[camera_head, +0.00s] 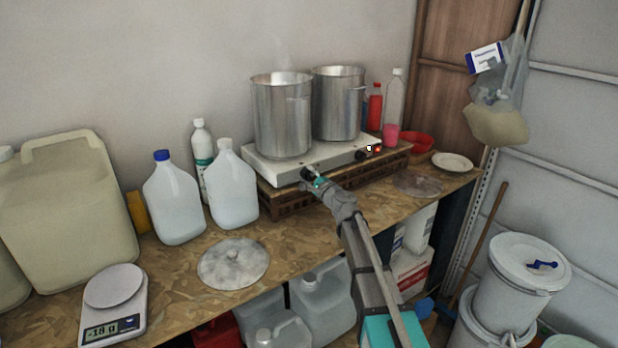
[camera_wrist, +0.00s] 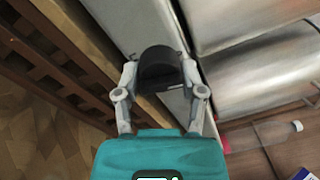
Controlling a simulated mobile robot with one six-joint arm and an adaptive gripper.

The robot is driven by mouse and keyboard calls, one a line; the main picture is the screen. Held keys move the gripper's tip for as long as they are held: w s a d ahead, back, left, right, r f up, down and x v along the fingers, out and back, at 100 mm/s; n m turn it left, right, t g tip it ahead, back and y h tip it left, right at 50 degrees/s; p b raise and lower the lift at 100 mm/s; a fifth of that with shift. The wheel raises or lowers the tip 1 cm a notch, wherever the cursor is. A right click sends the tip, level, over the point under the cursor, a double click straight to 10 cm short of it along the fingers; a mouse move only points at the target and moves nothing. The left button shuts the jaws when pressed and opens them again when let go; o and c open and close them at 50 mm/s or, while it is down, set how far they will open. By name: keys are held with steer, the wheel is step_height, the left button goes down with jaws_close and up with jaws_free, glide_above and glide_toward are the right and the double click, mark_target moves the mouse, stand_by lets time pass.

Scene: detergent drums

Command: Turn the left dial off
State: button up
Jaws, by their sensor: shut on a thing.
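The white two-burner hot plate (camera_head: 263,167) sits on a slatted wooden stand. The black left dial (camera_head: 307,173) is on its front, partly covered by my gripper (camera_head: 314,178). The wrist view shows the same black dial (camera_wrist: 160,68) between the two grey fingers of my gripper (camera_wrist: 159,76), which are shut on it from both sides. The dial's pointer mark cannot be made out. The right dial (camera_head: 361,155) is black and apart from my gripper. Beside it are a pale light (camera_head: 369,148) and a red-orange light (camera_head: 378,150).
Two steel pots stand on the hot plate, the left pot (camera_head: 282,118) steaming and the right pot (camera_head: 338,105) behind it. A jug (camera_head: 234,185), a round lid (camera_head: 233,264) and a scale (camera_head: 114,300) are to the left. A red bowl (camera_head: 417,143) is at right.

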steer(key=shift+n, duration=1.3)
steer(key=o, duration=1.1)
steer(key=shift+o, duration=0.2)
steer(key=shift+m, duration=0.4)
